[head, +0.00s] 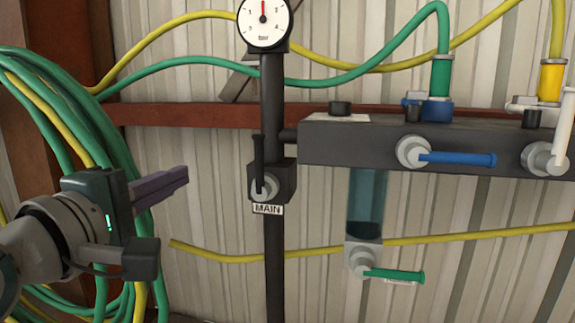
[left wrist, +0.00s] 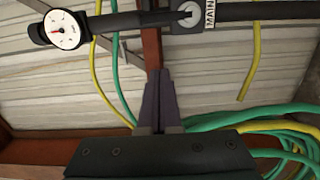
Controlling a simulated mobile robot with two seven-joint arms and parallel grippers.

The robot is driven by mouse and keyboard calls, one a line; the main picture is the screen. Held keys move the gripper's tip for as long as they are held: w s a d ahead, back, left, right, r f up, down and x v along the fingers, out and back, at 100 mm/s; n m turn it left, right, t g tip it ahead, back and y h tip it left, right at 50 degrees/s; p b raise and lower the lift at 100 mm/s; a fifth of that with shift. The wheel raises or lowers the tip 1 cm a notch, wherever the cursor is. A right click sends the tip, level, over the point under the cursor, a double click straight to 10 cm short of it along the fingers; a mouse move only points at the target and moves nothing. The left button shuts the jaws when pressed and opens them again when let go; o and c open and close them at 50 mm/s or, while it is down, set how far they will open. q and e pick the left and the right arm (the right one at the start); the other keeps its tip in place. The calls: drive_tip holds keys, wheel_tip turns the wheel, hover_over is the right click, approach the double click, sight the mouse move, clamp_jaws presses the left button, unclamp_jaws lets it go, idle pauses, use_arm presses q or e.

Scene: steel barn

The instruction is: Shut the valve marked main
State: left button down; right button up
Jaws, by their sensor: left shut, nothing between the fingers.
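The main valve (head: 264,187) sits on a black vertical pipe (head: 272,100), with a white MAIN label (head: 267,209) below it. Its black lever (head: 258,155) points straight up, in line with the pipe. In the left wrist view the valve (left wrist: 188,14) is at the top, with its lever (left wrist: 158,17) along the pipe and the MAIN label (left wrist: 209,14) beside it. My left gripper (head: 184,176) is shut and empty, left of the valve and apart from it. Its purple-grey fingers (left wrist: 159,78) are together in the left wrist view. My right gripper is out of view.
A pressure gauge (head: 264,20) tops the pipe. To the right, a dark manifold (head: 350,148) carries a blue-lever valve (head: 455,158) and a white-lever valve (head: 564,120). A green-lever valve (head: 393,275) hangs below. Coiled green hoses (head: 75,100) hang at left.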

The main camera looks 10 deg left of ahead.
sight(261, 167)
use_arm(q)
drive_tip(key=w+d+b, duration=0.4)
drive_tip(key=w, duration=0.6)
drive_tip(key=shift+w+d, duration=0.3)
drive_tip(key=shift+d, duration=0.1)
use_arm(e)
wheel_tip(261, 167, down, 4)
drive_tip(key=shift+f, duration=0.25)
use_arm(q)
drive_tip(key=shift+a, duration=0.1)
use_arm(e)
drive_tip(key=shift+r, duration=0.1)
